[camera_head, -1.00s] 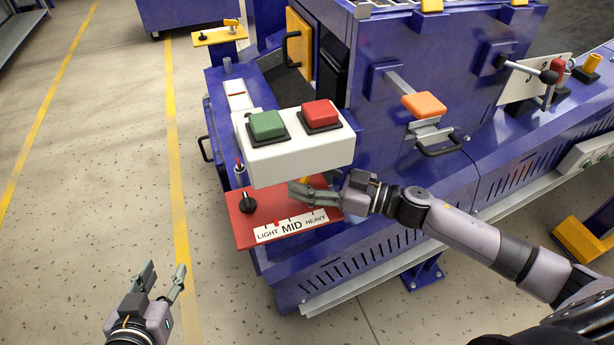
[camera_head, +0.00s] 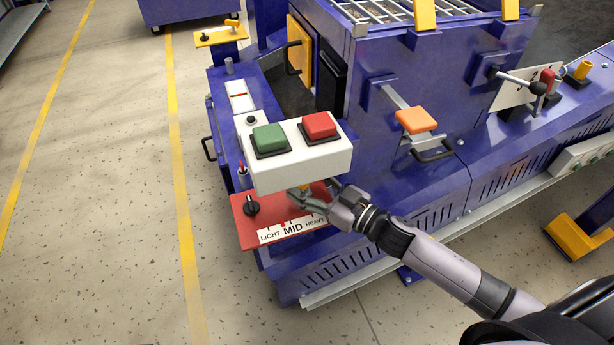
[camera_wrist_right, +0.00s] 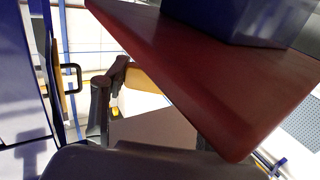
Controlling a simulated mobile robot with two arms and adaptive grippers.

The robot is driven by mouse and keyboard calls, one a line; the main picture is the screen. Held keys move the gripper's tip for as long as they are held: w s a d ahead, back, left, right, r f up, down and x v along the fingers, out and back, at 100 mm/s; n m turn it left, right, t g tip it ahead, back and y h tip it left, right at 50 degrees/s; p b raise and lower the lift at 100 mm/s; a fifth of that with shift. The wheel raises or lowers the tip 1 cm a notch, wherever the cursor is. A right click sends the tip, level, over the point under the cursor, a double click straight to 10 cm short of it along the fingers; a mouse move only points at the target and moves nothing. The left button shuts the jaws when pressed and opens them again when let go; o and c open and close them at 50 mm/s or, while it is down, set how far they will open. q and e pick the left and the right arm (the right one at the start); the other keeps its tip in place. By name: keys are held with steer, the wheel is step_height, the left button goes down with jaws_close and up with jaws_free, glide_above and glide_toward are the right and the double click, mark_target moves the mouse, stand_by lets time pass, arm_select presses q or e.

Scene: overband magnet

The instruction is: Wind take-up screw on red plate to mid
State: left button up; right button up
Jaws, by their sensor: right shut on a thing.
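The red plate (camera_head: 243,228) sticks out low on the blue machine. Its white scale (camera_head: 293,230) reads LIGHT, MID, HEAVY. A small red marker (camera_head: 283,224) stands at the scale's upper edge, just left of the word MID. My right gripper (camera_head: 300,193) reaches in from the right over the plate, under the white button box. It is shut on a small yellow handle (camera_head: 304,187), mostly hidden by the fingers and box. In the right wrist view, the fingers (camera_wrist_right: 109,87) lie beside a yellow-tan piece (camera_wrist_right: 147,79), near the plate's edge (camera_wrist_right: 205,110). My left gripper is out of view.
The white box (camera_head: 300,167) with green (camera_head: 269,138) and red (camera_head: 319,125) buttons overhangs the plate closely. A black knob (camera_head: 251,205) stands at the plate's left. An orange pad (camera_head: 416,121) is further right. The floor at left is free.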

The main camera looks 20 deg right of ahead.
steer(key=m+t+h+p, duration=0.1)
steer(key=m+t+h, duration=0.1)
steer(key=m+h, duration=0.1)
steer(key=shift+a+r+h+p, duration=0.1)
steer(key=shift+h+p, duration=0.3)
steer(key=shift+h, duration=0.5)
steer(key=shift+m+t+h, duration=0.3)
steer(key=shift+m+h, duration=0.2)
steer(key=shift+m, duration=0.1)
steer(key=shift+m+h, duration=0.7)
steer(key=shift+h, duration=0.3)
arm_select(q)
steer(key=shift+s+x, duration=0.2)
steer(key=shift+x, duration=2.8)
arm_select(e)
steer(key=shift+m+t+h, duration=0.3)
steer(key=shift+m+h, duration=0.1)
steer(key=shift+h, duration=0.4)
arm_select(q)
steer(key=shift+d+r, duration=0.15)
arm_select(e)
steer(key=o, duration=1.2)
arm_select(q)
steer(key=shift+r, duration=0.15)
arm_select(e)
steer(key=shift+n+y, duration=0.5)
steer(key=shift+y, duration=0.1)
